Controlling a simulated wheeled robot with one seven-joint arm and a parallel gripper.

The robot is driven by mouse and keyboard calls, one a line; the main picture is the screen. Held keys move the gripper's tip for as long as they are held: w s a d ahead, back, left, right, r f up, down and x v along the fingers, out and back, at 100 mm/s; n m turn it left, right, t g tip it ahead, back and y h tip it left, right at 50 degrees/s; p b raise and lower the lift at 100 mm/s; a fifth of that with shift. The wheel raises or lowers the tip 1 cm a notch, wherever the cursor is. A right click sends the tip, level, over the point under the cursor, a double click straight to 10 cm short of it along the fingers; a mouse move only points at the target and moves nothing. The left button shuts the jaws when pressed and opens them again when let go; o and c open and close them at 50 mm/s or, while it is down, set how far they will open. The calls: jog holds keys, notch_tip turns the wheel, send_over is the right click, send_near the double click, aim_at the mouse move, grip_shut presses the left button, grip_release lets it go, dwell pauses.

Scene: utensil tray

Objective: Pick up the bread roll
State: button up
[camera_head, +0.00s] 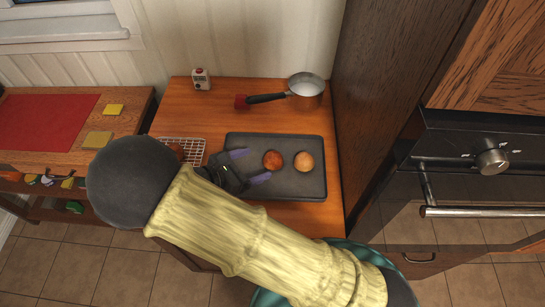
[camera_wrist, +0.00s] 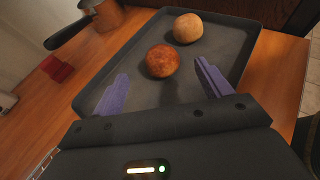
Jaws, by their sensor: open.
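Two round rolls sit on the dark baking tray (camera_head: 300,188). The browner, reddish roll (camera_head: 272,160) is on the left, and the paler tan roll (camera_head: 304,161) is to its right. In the wrist view the browner roll (camera_wrist: 163,60) is nearer and the paler roll (camera_wrist: 188,28) lies beyond it. I cannot tell which one is meant by the bread roll. My gripper (camera_head: 259,166) is open over the left part of the tray. Its purple fingers (camera_wrist: 160,88) point at the browner roll, which lies just ahead of the gap. Nothing is between the fingers.
A saucepan (camera_head: 306,92) with a dark handle and a red cloth-like item (camera_head: 241,102) are behind the tray. A white timer (camera_head: 201,79) stands at the back left. A wire rack (camera_head: 183,147) is left of the tray. A tall dark wood cabinet (camera_head: 375,75) borders the right side.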

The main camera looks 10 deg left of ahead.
aim_at(268, 160)
jog(key=shift+x, duration=1.45)
jog(key=shift+w, duration=0.1)
jog(key=p+x, duration=0.1)
jog(key=x, duration=0.1)
jog(key=p+x, duration=0.1)
jog(key=x, duration=0.2)
jog(key=shift+f, duration=0.3)
jog(key=c, duration=1)
jog(key=shift+r, duration=0.1)
notch_tip(268, 160, up, 10)
jog(key=shift+f+b, duration=0.1)
jog(key=shift+b, duration=0.55)
